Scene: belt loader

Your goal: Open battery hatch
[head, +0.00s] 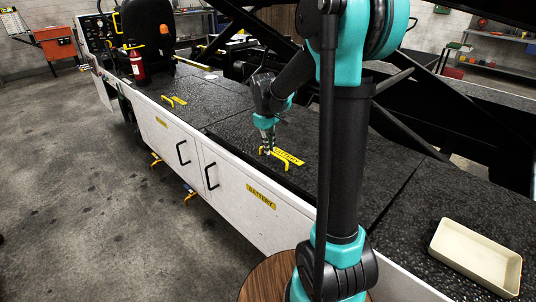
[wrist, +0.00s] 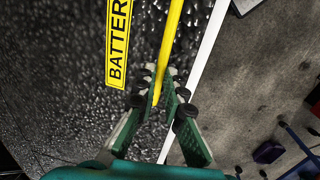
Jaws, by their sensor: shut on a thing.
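The battery hatch (head: 240,128) is a black textured panel on top of the loader's side deck. It carries a yellow bar handle (head: 286,165) and a yellow BATTERY label (head: 289,157). A dark strip runs along its front edge; I cannot tell whether the panel is slightly raised. My gripper (head: 268,150) points down at the handle and is shut on it. In the wrist view, the fingers (wrist: 164,85) close around the yellow bar (wrist: 172,40), beside the label (wrist: 118,42). The fingertips partly hide the bar.
A second yellow handle (head: 174,100) sits on the deck farther back. White side doors (head: 225,180) with black handles face the open concrete floor. A beige tray (head: 452,262) lies on the deck at right. A round wooden top (head: 262,283) is at the bottom. A red extinguisher (head: 137,66) stands farther back.

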